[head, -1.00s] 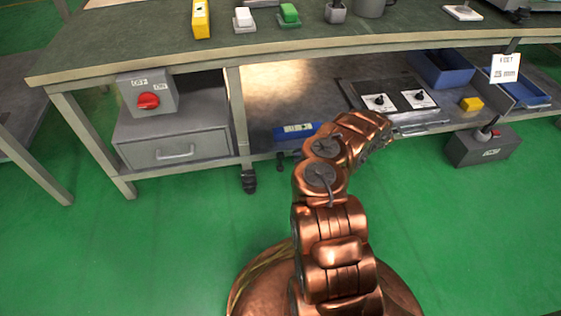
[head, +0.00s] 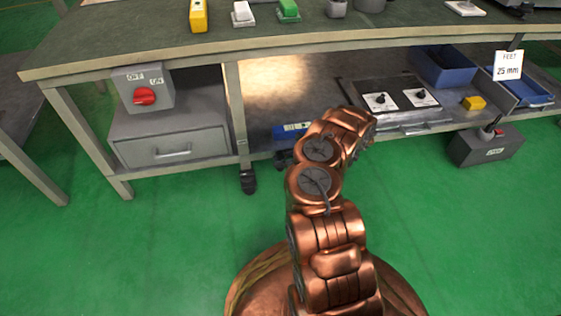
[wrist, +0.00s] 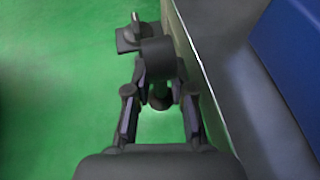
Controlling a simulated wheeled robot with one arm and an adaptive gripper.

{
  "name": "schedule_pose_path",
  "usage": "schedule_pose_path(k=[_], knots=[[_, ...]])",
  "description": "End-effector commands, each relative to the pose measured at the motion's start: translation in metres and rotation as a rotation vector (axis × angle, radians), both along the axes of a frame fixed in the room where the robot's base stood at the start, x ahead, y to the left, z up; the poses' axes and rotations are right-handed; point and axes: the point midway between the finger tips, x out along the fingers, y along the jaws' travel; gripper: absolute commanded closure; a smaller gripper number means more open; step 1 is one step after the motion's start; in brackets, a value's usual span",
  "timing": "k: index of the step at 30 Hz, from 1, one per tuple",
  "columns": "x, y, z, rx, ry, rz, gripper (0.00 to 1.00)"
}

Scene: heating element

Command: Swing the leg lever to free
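A dark caster (head: 248,181) stands on the floor under the bench leg in the head view; no lever can be made out clearly on it. In the wrist view a dark flat piece with an upright tab (wrist: 133,36) lies ahead over green floor; I cannot tell for certain whether it is the leg lever. My gripper (wrist: 160,82) has its fingers apart. A dark rounded part (wrist: 158,56) shows between and beyond the fingertips; contact is unclear. In the head view my gripper is largely hidden by my copper arm, low beside the bench's lower shelf.
The lower shelf edge (wrist: 200,65) runs close along the right of the wrist view, with a blue item (wrist: 290,50) beyond. A grey box with a red OFF/ON knob (head: 145,96) sits on a drawer unit (head: 170,148). A dark lever box (head: 484,147) stands right. Open green floor lies in front.

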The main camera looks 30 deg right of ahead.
Motion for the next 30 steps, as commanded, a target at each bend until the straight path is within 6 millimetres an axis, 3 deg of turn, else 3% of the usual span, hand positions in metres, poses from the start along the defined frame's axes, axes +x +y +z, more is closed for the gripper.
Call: schedule_pose_path(k=[6,23,30], knots=[[0.0,0.0,0.0,0.001,0.001,0.0,1.0],[-0.001,0.0,0.0,0.0,0.002,0.001,1.0],[-0.011,-0.001,0.005,-0.027,0.015,-0.001,1.0]])
